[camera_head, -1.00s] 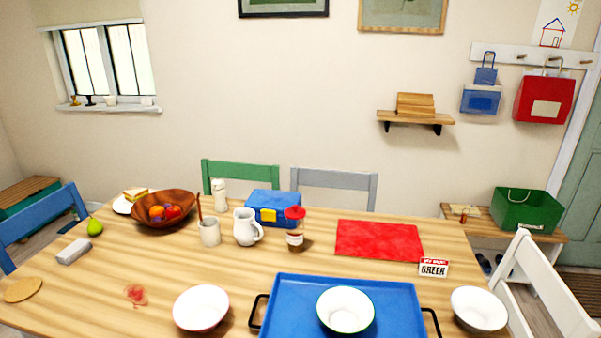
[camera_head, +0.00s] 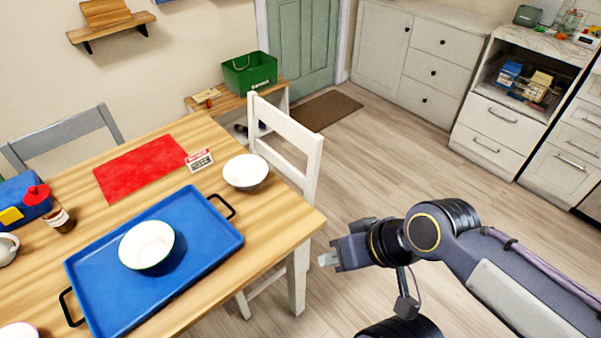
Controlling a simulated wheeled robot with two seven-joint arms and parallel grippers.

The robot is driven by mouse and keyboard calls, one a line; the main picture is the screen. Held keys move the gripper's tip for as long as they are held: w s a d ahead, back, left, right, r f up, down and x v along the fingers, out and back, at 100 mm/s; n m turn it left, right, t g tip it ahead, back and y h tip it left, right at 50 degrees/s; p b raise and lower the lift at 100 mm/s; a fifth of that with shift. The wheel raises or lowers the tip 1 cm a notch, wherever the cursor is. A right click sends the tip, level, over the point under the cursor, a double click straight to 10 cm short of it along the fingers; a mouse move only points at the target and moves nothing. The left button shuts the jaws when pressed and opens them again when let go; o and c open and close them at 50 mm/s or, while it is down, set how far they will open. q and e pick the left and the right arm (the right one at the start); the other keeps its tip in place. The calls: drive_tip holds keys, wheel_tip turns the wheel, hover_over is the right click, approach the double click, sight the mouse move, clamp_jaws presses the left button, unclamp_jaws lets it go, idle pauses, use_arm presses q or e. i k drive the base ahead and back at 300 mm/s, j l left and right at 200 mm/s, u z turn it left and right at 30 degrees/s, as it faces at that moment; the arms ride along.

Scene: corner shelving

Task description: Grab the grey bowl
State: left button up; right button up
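A white bowl with a greyish outer side (camera_head: 246,172) stands upright on the right part of the wooden table, beside the small lettered sign. It best fits the grey bowl. A white bowl with a green rim (camera_head: 147,244) sits on the blue tray (camera_head: 205,232). A third bowl with a pinkish rim (camera_head: 18,331) is cut off at the lower left. My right gripper (camera_head: 327,260) is off the table's right edge, below and right of the greyish bowl and apart from it. Its fingers are small and seen side-on, so their opening is unclear. My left gripper is out of view.
A white chair (camera_head: 290,140) stands at the table's right side, close to the greyish bowl. A red mat (camera_head: 150,165) and the lettered sign (camera_head: 199,160) lie to its left. Floor is open to the right, towards the white drawers (camera_head: 425,70).

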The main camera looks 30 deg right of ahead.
sight(245, 172)
drive_tip(key=z, duration=0.45)
drive_tip(key=i+l, duration=0.2)
drive_tip(key=l, duration=0.2)
drive_tip(key=i+l+u, duration=0.1)
drive_tip(key=l+u, duration=0.25)
drive_tip(key=i+l+u, duration=0.1)
drive_tip(key=l+u, duration=0.65)
drive_tip(key=j+u, duration=0.1)
drive_tip(key=u, duration=0.8)
drive_tip(key=i+l, duration=0.05)
